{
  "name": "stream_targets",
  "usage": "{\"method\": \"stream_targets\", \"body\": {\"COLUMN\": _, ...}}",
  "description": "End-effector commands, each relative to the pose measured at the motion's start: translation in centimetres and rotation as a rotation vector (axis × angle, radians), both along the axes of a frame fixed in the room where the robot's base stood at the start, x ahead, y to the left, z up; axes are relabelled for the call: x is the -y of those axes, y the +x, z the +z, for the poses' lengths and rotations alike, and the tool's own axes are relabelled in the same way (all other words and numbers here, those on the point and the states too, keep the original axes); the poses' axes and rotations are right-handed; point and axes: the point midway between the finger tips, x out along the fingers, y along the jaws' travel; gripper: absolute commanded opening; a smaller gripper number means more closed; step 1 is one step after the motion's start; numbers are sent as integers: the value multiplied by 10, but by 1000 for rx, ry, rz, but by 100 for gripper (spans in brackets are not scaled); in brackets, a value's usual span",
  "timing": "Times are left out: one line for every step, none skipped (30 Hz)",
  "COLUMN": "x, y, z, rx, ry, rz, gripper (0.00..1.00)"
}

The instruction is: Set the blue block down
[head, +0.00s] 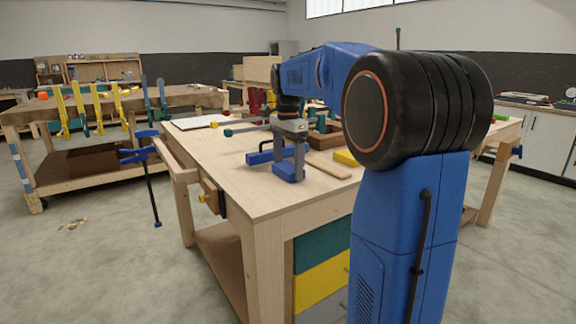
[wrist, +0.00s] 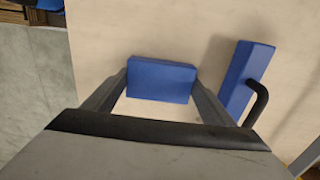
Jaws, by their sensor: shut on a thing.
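My gripper (head: 288,158) points down over the near part of the wooden workbench (head: 215,165). It is shut on the blue block (head: 289,173), low over the bench top. In the wrist view the blue block (wrist: 161,79) lies crosswise between the two fingers, which touch its ends. I cannot tell whether its underside touches the wood. A second blue piece with a dark curved handle (wrist: 248,76) lies apart from it, to the right in the wrist view and left of my gripper in the head view.
A thin wooden strip (head: 328,167) and a yellow piece (head: 344,158) lie right of my gripper. Behind are a clamp (head: 246,128), a brown wooden box (head: 324,139) and a white sheet (head: 198,122). Bare wood shows at the bench's near left.

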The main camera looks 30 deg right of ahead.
Motion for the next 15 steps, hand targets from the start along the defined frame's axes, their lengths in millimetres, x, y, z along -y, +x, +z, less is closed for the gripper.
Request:
{"method": "stream_targets", "body": {"x": 0, "y": 0, "z": 1, "rx": 1, "ry": 0, "rz": 0, "gripper": 51}}
{"method": "stream_targets", "body": {"x": 0, "y": 0, "z": 1, "rx": 1, "ry": 0, "rz": 0, "gripper": 51}}
{"method": "stream_targets", "body": {"x": 0, "y": 0, "z": 1, "rx": 1, "ry": 0, "rz": 0, "gripper": 51}}
{"method": "stream_targets", "body": {"x": 0, "y": 0, "z": 1, "rx": 1, "ry": 0, "rz": 0, "gripper": 51}}
{"method": "stream_targets", "body": {"x": 0, "y": 0, "z": 0, "rx": 1, "ry": 0, "rz": 0, "gripper": 51}}
{"method": "stream_targets", "body": {"x": 0, "y": 0, "z": 0, "rx": 0, "ry": 0, "rz": 0, "gripper": 51}}
{"method": "stream_targets", "body": {"x": 0, "y": 0, "z": -1, "rx": 0, "ry": 0, "rz": 0, "gripper": 51}}
{"method": "stream_targets", "body": {"x": 0, "y": 0, "z": -2, "rx": 0, "ry": 0, "rz": 0, "gripper": 51}}
{"method": "stream_targets", "body": {"x": 0, "y": 0, "z": -2, "rx": 0, "ry": 0, "rz": 0, "gripper": 80}}
{"method": "stream_targets", "body": {"x": 0, "y": 0, "z": -2, "rx": 0, "ry": 0, "rz": 0, "gripper": 87}}
{"method": "stream_targets", "body": {"x": 0, "y": 0, "z": -2, "rx": 0, "ry": 0, "rz": 0, "gripper": 94}}
{"method": "stream_targets", "body": {"x": 0, "y": 0, "z": -2, "rx": 0, "ry": 0, "rz": 0, "gripper": 96}}
{"method": "stream_targets", "body": {"x": 0, "y": 0, "z": -2, "rx": 0, "ry": 0, "rz": 0, "gripper": 96}}
{"method": "stream_targets", "body": {"x": 0, "y": 0, "z": -2, "rx": 0, "ry": 0, "rz": 0, "gripper": 96}}
{"method": "stream_targets", "body": {"x": 0, "y": 0, "z": -2, "rx": 0, "ry": 0, "rz": 0, "gripper": 96}}
